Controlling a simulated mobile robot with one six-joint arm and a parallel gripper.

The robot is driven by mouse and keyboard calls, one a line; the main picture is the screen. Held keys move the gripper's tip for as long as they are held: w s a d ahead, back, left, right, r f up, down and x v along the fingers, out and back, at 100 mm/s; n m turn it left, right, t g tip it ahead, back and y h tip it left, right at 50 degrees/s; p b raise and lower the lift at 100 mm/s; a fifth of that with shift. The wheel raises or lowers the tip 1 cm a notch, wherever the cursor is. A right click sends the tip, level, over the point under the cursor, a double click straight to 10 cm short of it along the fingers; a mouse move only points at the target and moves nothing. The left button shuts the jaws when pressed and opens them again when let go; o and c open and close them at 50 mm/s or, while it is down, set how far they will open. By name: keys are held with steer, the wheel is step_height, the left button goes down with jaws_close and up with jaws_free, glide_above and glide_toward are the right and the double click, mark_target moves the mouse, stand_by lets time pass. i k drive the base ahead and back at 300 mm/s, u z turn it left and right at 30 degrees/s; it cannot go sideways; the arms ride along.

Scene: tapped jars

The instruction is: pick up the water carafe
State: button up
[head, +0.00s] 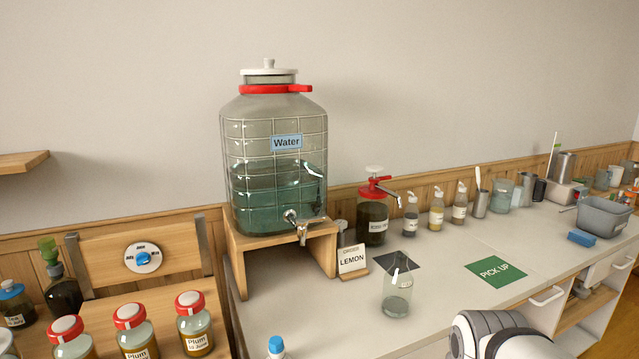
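A large glass jar (255,190) labelled "Water" stands on a wooden stand (330,252). It has a white lid, a red clamp ring and a metal tap at its lower front, and is partly filled with bluish-green liquid. A clear, open-topped glass vessel (397,299) stands upright on the counter, right of the stand, with a light stick-like shape at its top. I cannot tell whether this vessel is the water carafe; no label on it is readable. A white and grey part of my arm shows at the bottom edge. My gripper's fingers are not visible.
A "LEMON" order card (352,260) stands beside the stand. A red-topped pump jar (373,215) and several small bottles line the wall. A green "PICK UP" mat (496,271) lies bare on the counter. Plum jars (194,325) stand at lower left. A grey tub (603,217) is far right.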

mark_target(398, 282)
steer(key=u, duration=0.4)
steer(key=k, duration=0.45)
steer(key=u, duration=0.35)
steer(key=i, duration=1)
